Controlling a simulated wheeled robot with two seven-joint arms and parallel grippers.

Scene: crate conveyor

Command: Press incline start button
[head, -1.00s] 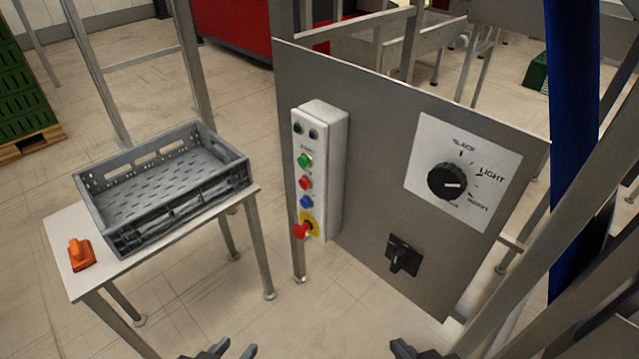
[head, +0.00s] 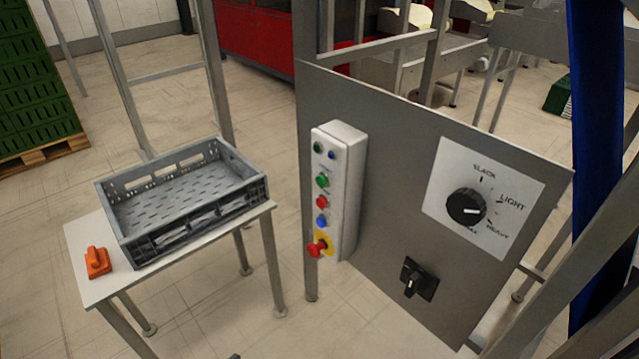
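A white button box (head: 346,190) is fixed upright on the left side of a grey metal panel (head: 400,190). On its face, from top to bottom, are a small dark green (head: 318,147) and a small dark blue one side by side, a green button (head: 323,181), a red button (head: 321,202), a blue button (head: 321,220) and a red emergency stop (head: 317,248) on a yellow plate. The button labels are too small to read. Neither gripper shows clearly; only a small dark bit is at the bottom edge.
A grey crate (head: 255,193) and an orange object (head: 97,262) sit on a small white table (head: 88,232) left of the panel. A black dial (head: 467,208) and a black switch (head: 418,278) are on the panel. A blue post (head: 598,130) stands at right. Floor before the box is clear.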

